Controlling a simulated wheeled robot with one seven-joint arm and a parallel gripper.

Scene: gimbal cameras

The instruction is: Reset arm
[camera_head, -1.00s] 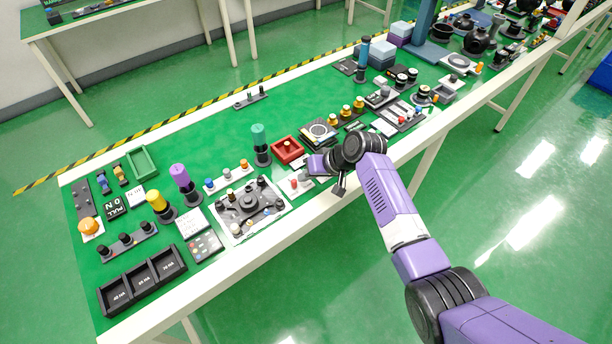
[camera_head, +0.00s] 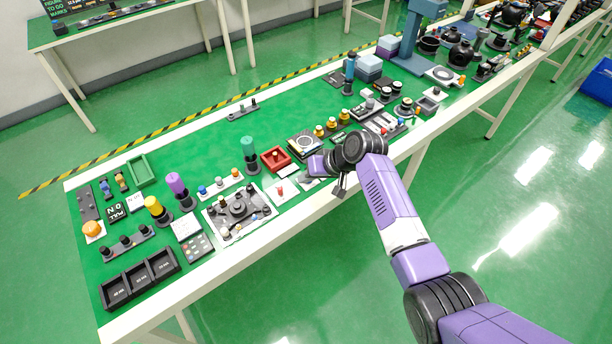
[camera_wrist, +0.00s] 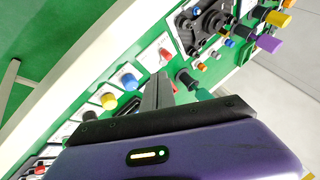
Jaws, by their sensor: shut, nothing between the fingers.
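My purple arm reaches in from the lower right over the near edge of the long green-topped table (camera_head: 215,150). My gripper (camera_head: 306,179) is small and partly blurred into the table items in the head view, just right of the red tray (camera_head: 275,160). In the wrist view my gripper (camera_wrist: 158,88) shows as dark grey fingers closed together, with nothing held between them. The purple gripper body fills the bottom of that view.
Controls crowd the table: a control panel with a dark knob (camera_head: 238,207), a teal-topped cylinder (camera_head: 249,150), a purple-topped cylinder (camera_head: 177,187) and a black three-bin tray (camera_head: 140,277). A blue-grey stand (camera_head: 415,35) rises farther along.

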